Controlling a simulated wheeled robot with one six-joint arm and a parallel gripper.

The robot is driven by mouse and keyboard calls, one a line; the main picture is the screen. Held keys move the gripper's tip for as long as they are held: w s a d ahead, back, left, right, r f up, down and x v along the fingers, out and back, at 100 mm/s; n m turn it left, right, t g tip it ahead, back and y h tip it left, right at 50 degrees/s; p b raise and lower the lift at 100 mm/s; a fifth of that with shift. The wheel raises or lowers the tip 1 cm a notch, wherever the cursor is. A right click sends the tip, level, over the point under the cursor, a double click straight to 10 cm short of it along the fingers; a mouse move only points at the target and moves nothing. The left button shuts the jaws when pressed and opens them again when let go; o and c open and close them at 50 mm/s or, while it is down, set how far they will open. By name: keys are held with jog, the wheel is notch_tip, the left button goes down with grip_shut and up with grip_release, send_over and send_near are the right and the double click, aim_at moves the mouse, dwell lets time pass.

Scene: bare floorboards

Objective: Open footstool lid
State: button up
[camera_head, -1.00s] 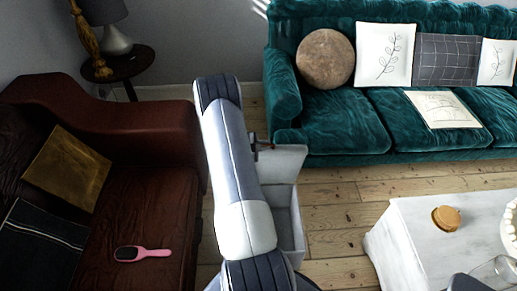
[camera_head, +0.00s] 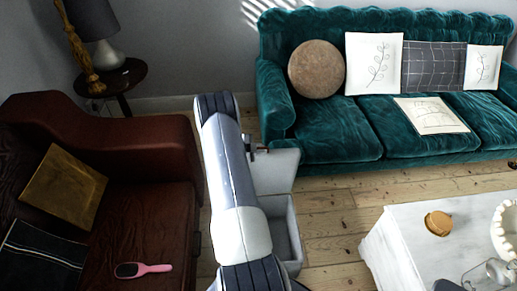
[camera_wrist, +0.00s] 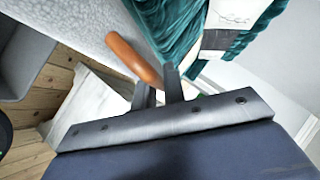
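The footstool (camera_head: 294,232) is a light grey box partly hidden behind my arm in the head view. Its lid (camera_head: 279,172) stands raised, roughly upright, and the inside shows below it. My gripper (camera_head: 258,150) is at the lid's upper edge. In the wrist view the lid's grey fabric (camera_wrist: 75,20) fills the upper left, with an orange-brown strap-like handle (camera_wrist: 130,57) on it. My gripper's two fingers (camera_wrist: 157,80) stand a little apart at the handle's lower end. Whether they press on it is not clear.
A teal sofa (camera_head: 335,130) with cushions stands behind the footstool. A brown leather sofa (camera_head: 150,150) holding a pink hairbrush (camera_head: 143,270) is at left. A white table (camera_head: 400,235) is at right. Bare floor (camera_head: 335,215) lies between footstool and table.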

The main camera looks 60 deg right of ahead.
jog(key=o, duration=0.4)
jog(key=shift+o, duration=0.2)
jog(key=shift+a, duration=0.1)
jog(key=v, duration=1)
jog(key=shift+w+a+r+b, duration=0.2)
jog(key=shift+r+b, duration=0.1)
jog(key=shift+b, duration=0.1)
jog(key=shift+d, duration=0.1)
jog(key=x, duration=1)
jog(key=shift+s+f+p, duration=0.1)
jog(key=shift+f+p, duration=0.1)
jog(key=shift+p, duration=0.2)
